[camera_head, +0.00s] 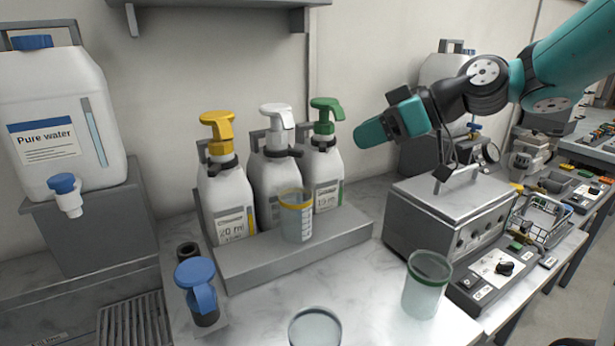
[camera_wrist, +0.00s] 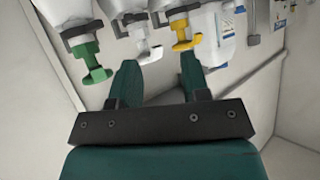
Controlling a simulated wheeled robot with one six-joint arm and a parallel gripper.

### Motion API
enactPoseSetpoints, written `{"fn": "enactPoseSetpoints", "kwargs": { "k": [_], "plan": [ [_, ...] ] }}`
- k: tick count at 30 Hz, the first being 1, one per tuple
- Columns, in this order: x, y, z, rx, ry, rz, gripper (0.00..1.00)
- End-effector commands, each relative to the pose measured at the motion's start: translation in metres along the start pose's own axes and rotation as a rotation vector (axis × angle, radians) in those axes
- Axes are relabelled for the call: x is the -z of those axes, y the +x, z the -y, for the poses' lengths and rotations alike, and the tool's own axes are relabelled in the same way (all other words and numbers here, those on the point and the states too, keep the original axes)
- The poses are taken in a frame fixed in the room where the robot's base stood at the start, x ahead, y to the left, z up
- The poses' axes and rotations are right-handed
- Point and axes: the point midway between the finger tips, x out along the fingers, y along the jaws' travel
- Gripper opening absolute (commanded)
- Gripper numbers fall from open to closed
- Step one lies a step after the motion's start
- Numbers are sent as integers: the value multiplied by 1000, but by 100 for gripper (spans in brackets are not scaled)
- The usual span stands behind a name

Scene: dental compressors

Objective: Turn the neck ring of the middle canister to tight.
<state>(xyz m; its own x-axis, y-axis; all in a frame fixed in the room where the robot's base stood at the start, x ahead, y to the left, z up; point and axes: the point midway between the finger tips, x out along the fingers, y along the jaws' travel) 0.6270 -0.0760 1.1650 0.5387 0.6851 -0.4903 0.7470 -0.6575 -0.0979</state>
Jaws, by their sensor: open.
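The middle canister (camera_head: 274,181) is white with a white pump head. It stands between the yellow-pump canister (camera_head: 228,193) and the green-pump canister (camera_head: 325,172). Its dark neck ring (camera_head: 283,152) has a small tab pointing right. A clear cup with a yellow rim (camera_head: 297,222) hides part of its lower front. My gripper (camera_head: 362,134) is right of the green pump, apart from all canisters. In the wrist view, the two fingers of my gripper (camera_wrist: 158,70) are spread and empty. The white pump head (camera_wrist: 149,53) and middle neck ring (camera_wrist: 136,18) show beyond them.
The canisters stand on a grey stepped stand (camera_head: 300,250). A blue-topped pump (camera_head: 197,285) is at front left. A green-rimmed cup (camera_head: 427,284) and a grey metal box (camera_head: 455,215) are at right. A wall shelf (camera_head: 215,4) hangs above. Space before my gripper is clear.

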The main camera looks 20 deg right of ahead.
Motion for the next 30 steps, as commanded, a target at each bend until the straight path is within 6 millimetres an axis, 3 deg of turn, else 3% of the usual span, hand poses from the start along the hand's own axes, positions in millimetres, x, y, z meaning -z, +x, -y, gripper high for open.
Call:
{"fn": "enactPoseSetpoints", "kwargs": {
  "k": [1,3,7,10,30],
  "plan": [
    [-12,-4,-20,-30,-16,-42,43],
    [-13,-14,-35,-56,-44,-87,43],
    [-12,-20,-47,-79,-70,-125,43],
    [-9,-11,-48,-79,-72,-128,43],
    [9,128,-57,-77,-70,-123,43]
  ]
}}
